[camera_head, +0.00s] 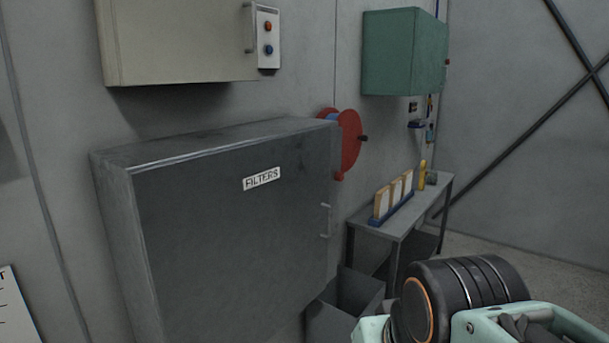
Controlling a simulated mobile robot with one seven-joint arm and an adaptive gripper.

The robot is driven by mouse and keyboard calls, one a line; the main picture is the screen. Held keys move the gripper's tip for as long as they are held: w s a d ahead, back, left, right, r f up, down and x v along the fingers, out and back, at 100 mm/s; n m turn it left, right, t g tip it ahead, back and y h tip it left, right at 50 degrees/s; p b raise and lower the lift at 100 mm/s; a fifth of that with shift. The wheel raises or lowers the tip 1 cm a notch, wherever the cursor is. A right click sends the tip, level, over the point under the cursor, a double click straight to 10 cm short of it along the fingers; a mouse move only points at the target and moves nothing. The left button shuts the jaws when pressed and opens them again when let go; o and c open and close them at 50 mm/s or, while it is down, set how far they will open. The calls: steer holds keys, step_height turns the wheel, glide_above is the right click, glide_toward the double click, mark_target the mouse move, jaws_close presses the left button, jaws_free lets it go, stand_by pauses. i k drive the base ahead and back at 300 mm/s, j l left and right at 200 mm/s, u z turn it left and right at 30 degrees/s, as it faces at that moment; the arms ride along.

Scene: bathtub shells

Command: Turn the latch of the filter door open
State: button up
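The filter door (230,240) is the dark grey front of a wall cabinet, with a white "FILTERS" label (261,179) near its top middle. It looks closed. A small grey metal fitting (326,221) sits at the door's right edge and looks like the latch or handle. It is too small to tell how it is turned. Part of my arm, mint green and black, shows at the bottom right, apart from the door. My gripper's fingers are not in view.
A beige cabinet (170,40) hangs above, left of a switch plate (268,38). A red disc (349,145) is right of the filter cabinet. A grey bin (348,305) and a small table (400,224) with a blue rack (393,208) stand right. A green box (390,55) hangs behind.

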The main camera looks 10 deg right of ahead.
mark_target(340, 176)
steer(key=i+l, duration=0.15)
steer(key=l, duration=0.2)
steer(key=i+l+u, duration=0.15)
steer(key=l, duration=0.25)
steer(key=i+l, duration=0.2)
steer(key=l, duration=0.2)
steer(key=i+l+u, duration=0.1)
steer(key=l, duration=0.25)
steer(key=i, duration=0.05)
